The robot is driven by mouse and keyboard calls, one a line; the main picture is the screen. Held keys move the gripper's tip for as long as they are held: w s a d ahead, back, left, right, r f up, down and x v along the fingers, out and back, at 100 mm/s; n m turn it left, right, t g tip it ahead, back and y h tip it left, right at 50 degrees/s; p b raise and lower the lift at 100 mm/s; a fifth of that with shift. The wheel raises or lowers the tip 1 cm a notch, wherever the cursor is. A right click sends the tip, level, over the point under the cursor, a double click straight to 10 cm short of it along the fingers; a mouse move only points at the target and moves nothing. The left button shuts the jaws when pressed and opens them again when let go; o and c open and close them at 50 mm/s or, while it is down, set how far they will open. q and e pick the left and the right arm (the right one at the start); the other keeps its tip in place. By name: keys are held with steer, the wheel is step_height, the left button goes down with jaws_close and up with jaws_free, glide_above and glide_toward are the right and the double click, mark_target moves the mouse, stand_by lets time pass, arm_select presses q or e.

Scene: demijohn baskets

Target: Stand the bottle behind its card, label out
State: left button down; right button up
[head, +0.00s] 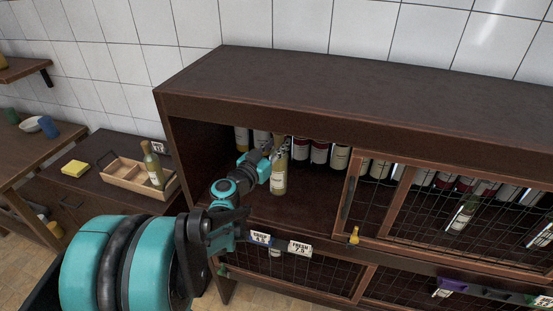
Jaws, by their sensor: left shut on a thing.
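My left gripper (272,153) is shut on a yellow-green bottle (279,178) near its upper part. The bottle is upright at the open left bay of the dark cabinet (225,181); I cannot tell whether its base touches the shelf. A pale label appears on the side towards me, though small. Two white cards sit on the shelf's front edge: a left card (259,238) and a right card (300,248) that seems to read "FRESH". A similar bottle (151,160) stands in a wooden tray (123,176) on the left side table. My right gripper is not in view.
Several bottles (319,151) stand at the back of the bay, with bare shelf before them. A wire-mesh door (456,207) covers the right side. A yellow block (75,168) lies on the side table. A small yellow item (354,235) is at the shelf edge.

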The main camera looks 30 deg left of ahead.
arm_select(q)
steer(key=w+a+f+b, duration=0.2)
steer(key=w+a+f, duration=0.1)
steer(key=w+f, duration=0.2)
step_height(320, 180, down, 3)
steer(key=shift+a+r+b, duration=0.15)
steer(key=shift+a+b, duration=0.15)
steer(key=shift+a, duration=0.1)
steer(key=shift+f, duration=0.2)
steer(key=c, duration=1.3)
jaws_free()
steer(key=shift+r, duration=0.1)
